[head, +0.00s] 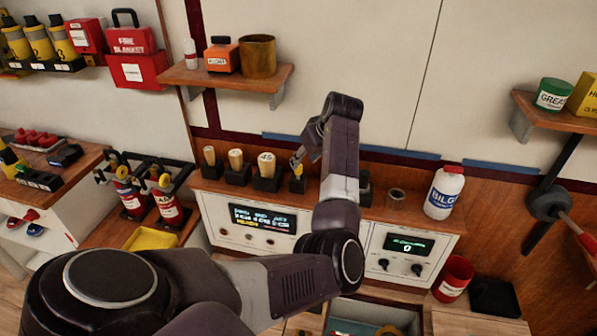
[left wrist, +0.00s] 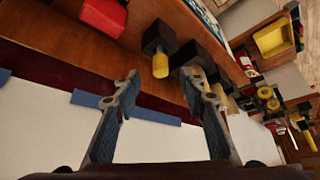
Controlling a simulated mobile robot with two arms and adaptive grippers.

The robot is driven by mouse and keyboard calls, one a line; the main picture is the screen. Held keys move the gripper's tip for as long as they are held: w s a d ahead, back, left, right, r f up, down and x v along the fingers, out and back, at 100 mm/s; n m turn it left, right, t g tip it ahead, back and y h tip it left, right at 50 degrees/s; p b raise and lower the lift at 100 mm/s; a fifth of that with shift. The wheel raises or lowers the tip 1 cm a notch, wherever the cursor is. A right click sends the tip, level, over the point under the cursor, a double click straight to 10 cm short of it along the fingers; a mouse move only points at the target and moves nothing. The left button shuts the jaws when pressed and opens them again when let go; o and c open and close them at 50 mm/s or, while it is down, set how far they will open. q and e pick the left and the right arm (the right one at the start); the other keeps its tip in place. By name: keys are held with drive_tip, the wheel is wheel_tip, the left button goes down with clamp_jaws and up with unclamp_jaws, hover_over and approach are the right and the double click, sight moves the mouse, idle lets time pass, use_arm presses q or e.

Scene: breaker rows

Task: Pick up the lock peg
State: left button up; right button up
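A short yellow peg (head: 295,164) stands in a small black block (head: 298,184) at the right end of a row of pegs on the wooden shelf. I take it for the lock peg; no label on it is readable. In the left wrist view the yellow peg (left wrist: 161,66) is ahead, in line with the gap between the fingers. My left gripper (left wrist: 162,78) is open and empty, with a finger on either side of that gap. In the head view the left gripper (head: 303,152) is just above the peg's block, partly hidden by its wrist. My right gripper is not in view.
Several thicker wooden pegs in black blocks, one marked 45 (head: 267,164), stand close left. The wall with blue tape (head: 400,152) is close behind.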

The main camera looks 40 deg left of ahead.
sight(298, 176)
use_arm(q)
drive_tip(key=p+x, duration=0.2)
drive_tip(key=x, duration=0.3)
drive_tip(key=shift+a, duration=0.35)
drive_tip(key=shift+w+a+f, duration=0.1)
drive_tip(key=shift+a+f, duration=0.1)
drive_tip(key=shift+f, duration=0.2)
drive_tip(key=shift+c, duration=0.3)
clamp_jaws()
